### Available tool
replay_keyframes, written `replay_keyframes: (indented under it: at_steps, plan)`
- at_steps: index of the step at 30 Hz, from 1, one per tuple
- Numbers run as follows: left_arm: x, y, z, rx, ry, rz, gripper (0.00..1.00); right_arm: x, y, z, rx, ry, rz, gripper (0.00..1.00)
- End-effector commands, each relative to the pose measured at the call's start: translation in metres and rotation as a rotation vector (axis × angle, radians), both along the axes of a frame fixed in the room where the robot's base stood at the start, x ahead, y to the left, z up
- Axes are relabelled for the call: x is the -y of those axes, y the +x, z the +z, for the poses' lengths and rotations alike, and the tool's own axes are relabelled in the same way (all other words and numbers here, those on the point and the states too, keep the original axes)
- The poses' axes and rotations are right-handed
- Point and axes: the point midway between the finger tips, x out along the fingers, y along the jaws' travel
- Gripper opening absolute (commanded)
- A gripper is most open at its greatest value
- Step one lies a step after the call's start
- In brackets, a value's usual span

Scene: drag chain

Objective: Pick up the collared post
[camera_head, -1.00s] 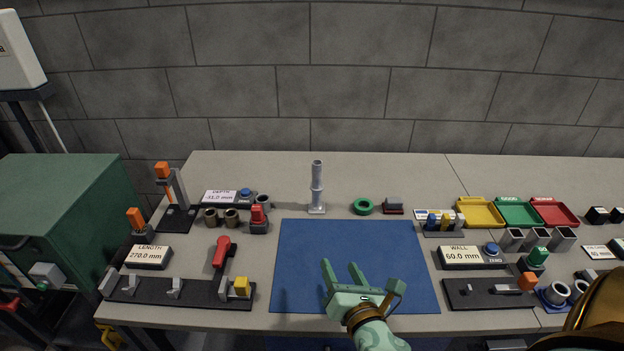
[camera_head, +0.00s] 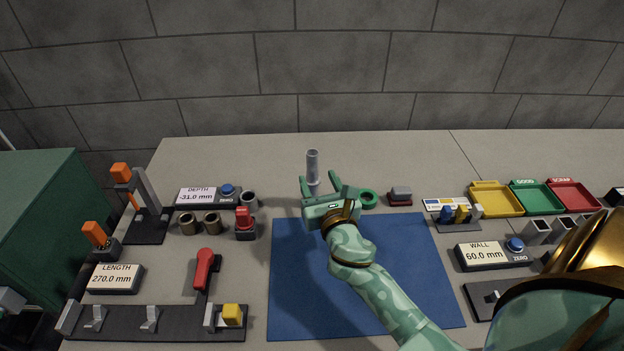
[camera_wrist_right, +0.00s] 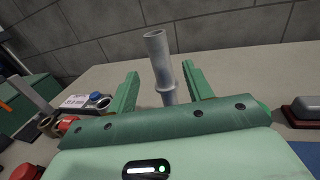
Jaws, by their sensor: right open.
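The collared post (camera_head: 313,166) is a grey upright tube with a collar partway up, standing at the back of the table behind the blue mat. My right gripper (camera_head: 319,184) is open, with its fingers pointing at the post. In the right wrist view the post (camera_wrist_right: 160,62) rises between the two green fingers (camera_wrist_right: 160,88), with visible gaps on both sides. Its lower part is hidden behind the gripper body. My left gripper is not in view.
A green ring (camera_head: 369,199) lies just right of the gripper, and a grey-and-red block (camera_head: 400,196) stands beyond it. A blue mat (camera_head: 290,290) lies in front. Gauges and cups, including a depth display (camera_head: 196,195), stand to the left; coloured trays (camera_head: 497,199) to the right.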

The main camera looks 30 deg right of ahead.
Motion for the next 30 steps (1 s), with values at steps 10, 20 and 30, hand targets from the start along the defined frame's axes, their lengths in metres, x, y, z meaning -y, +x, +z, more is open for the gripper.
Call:
replay_keyframes:
  at_steps: [10,20,30]
  plan:
    - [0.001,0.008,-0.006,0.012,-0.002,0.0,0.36,0.014,0.039,-0.003,0.001,0.002,-0.001,0.51]
    - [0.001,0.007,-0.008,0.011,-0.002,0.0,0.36,0.021,0.06,-0.002,-0.001,0.003,0.0,0.51]
    - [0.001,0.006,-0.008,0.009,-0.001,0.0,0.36,0.021,0.059,-0.002,0.0,0.002,0.0,0.01]
